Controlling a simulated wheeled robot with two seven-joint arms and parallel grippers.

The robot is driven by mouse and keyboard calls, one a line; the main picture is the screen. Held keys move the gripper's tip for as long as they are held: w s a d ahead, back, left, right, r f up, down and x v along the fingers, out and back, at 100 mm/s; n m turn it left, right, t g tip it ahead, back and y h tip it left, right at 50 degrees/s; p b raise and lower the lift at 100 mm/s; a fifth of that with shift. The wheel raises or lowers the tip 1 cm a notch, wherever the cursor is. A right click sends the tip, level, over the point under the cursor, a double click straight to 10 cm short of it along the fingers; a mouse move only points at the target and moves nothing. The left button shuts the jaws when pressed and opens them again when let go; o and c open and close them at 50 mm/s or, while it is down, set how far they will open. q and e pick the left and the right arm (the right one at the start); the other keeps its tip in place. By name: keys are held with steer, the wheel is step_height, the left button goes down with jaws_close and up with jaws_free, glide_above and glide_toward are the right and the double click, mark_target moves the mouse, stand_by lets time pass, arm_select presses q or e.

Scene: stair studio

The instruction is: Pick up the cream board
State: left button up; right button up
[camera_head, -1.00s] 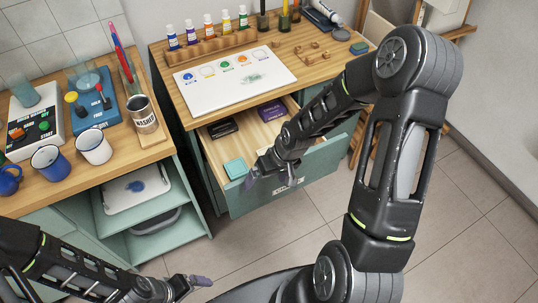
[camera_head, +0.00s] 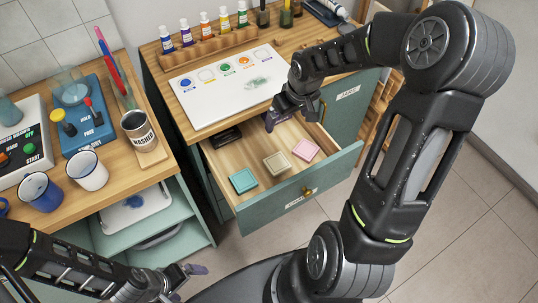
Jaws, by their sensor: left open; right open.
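The cream board (camera_head: 277,163), a small square piece, lies flat in the open drawer (camera_head: 240,163). It lies between a teal square (camera_head: 243,181) and a pink square (camera_head: 306,150), apart from both. My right gripper (camera_head: 290,116) is open, above the back of the drawer and up-picture from the cream board, not touching it. The board is in full view. My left gripper (camera_head: 187,279) is open and empty at the bottom, low in front of the left counter and far from the drawer.
A dark box (camera_head: 226,137) lies at the drawer's back left, and a purple item (camera_head: 272,121) is partly hidden by my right gripper. A white paint sheet (camera_head: 215,97) lies on the desk above. The left counter holds mugs (camera_head: 88,170) and a can (camera_head: 138,130).

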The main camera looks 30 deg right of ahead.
steer(key=w+b+x, duration=0.1)
steer(key=b+x, duration=0.1)
steer(key=x, duration=0.1)
steer(key=b, duration=1.8)
glide_toward(277, 163)
steer(key=shift+w+d+f, duration=0.2)
steer(key=shift+w+f, duration=0.1)
steer(key=shift+f, duration=0.1)
arm_select(q)
step_height(277, 163, down, 19)
steer(key=w, duration=0.3)
steer(key=shift+d+f+t+p, duration=0.2)
steer(key=shift+d+t+p, duration=0.1)
steer(key=shift+d, duration=0.05)
arm_select(e)
steer(key=shift+r, duration=0.1)
arm_select(q)
steer(key=shift+f, duration=0.15)
arm_select(e)
steer(key=shift+x, duration=1.3)
steer(key=x, duration=0.5)
steer(key=shift+a+f+b, duration=0.1)
steer(key=shift+f+b, duration=0.1)
steer(key=shift+b, duration=0.2)
arm_select(q)
steer(key=shift+f, duration=0.25)
arm_select(e)
steer(key=shift+s, duration=0.1)
